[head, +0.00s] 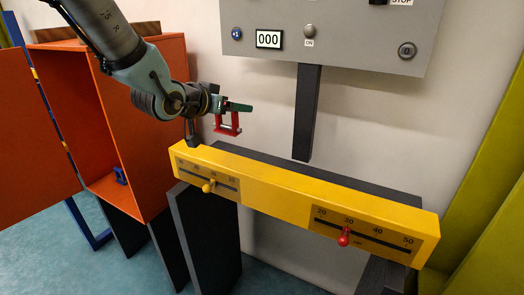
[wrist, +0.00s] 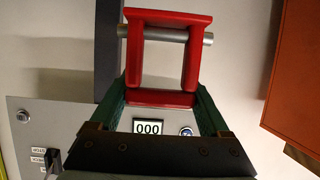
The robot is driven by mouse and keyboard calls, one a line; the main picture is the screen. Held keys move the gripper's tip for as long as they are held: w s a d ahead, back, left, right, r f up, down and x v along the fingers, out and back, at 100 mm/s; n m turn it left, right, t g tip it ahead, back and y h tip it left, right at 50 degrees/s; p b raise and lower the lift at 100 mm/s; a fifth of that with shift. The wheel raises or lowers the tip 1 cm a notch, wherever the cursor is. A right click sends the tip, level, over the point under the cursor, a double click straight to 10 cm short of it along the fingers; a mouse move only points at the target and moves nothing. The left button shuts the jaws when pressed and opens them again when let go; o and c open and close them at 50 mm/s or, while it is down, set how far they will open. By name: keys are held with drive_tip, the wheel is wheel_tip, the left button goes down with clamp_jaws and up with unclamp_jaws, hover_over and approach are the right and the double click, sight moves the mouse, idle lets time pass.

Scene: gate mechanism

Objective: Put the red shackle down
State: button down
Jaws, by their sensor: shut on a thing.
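The red shackle (head: 228,131) is a squarish red loop with a grey metal pin. My gripper (head: 238,106) is shut on it and holds it in the air, above and behind the left half of the yellow beam (head: 265,195). In the wrist view the shackle (wrist: 160,18) stands out beyond my green fingers, which flank its near end (wrist: 163,97). The shackle touches nothing else that I can see.
The yellow beam carries a yellow slider knob (head: 208,187) and a red slider knob (head: 344,237). A grey control panel (head: 370,40) reading 000 hangs behind. An open orange cabinet (head: 120,130) stands left, with a blue object (head: 120,175) inside. A dark ledge (head: 385,197) runs behind the beam.

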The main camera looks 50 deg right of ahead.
drive_tip(key=shift+f+p, duration=0.45)
drive_tip(key=shift+f, duration=3.5)
drive_tip(key=shift+f, duration=0.2)
unclamp_jaws()
drive_tip(key=shift+r, duration=0.15)
drive_tip(key=shift+a+r, duration=0.1)
drive_tip(key=shift+a, duration=0.1)
drive_tip(key=b+v, duration=0.5)
drive_tip(key=v, duration=0.6)
drive_tip(key=shift+a+r+b, duration=0.2)
drive_tip(key=shift+a+b, duration=0.1)
drive_tip(key=shift+b, duration=0.05)
